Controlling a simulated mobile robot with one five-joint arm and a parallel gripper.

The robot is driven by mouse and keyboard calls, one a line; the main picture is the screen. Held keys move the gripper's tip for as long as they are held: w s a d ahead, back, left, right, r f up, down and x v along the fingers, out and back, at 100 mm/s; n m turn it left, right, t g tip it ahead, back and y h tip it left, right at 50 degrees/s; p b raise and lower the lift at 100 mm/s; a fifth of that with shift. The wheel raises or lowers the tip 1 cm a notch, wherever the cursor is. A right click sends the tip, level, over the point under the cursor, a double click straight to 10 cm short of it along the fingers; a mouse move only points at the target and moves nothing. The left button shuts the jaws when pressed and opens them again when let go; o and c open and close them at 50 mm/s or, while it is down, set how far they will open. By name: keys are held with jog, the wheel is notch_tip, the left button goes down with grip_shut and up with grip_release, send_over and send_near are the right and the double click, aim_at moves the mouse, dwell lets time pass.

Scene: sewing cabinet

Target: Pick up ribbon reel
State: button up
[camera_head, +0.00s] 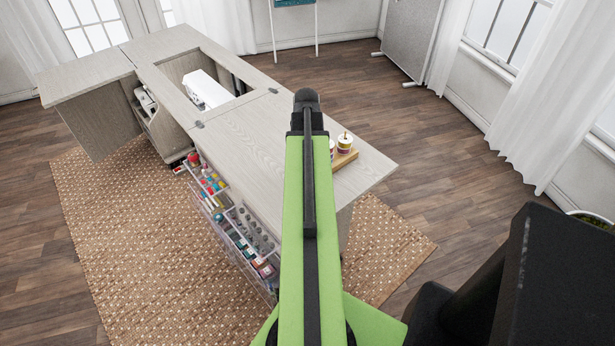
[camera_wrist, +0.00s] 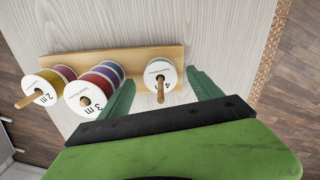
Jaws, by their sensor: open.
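White-flanged ribbon reels sit on pegs of a wooden stand (camera_wrist: 130,60) in the wrist view. The left reel (camera_wrist: 44,88) is marked 2 m, the middle reel (camera_wrist: 88,98) 3 m, and the right reel (camera_wrist: 160,80) 4 m. My gripper (camera_wrist: 160,78) is open, its two green fingers on either side of the right reel. I cannot tell whether they touch it. In the head view a reel (camera_head: 345,142) shows on the stand (camera_head: 345,158) beside my arm, which hides the others and the gripper.
The stand is on the pale wooden cabinet top (camera_head: 240,130), near its right end. A white sewing machine (camera_head: 207,90) sits in the cabinet's opening. Clear racks (camera_head: 235,228) of sewing supplies hang at the front. A woven rug (camera_head: 120,240) lies on the floor.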

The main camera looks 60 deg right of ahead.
notch_tip(320, 180, down, 2)
jog(key=shift+b, duration=0.35)
jog(key=shift+r, duration=0.2)
jog(key=c, duration=1.4)
jog(key=shift+r+p, duration=0.15)
jog(key=shift+p, duration=0.2)
notch_tip(320, 180, up, 18)
jog(key=p, duration=1.7)
jog(key=shift+p, duration=0.4)
jog(key=shift+f, duration=0.2)
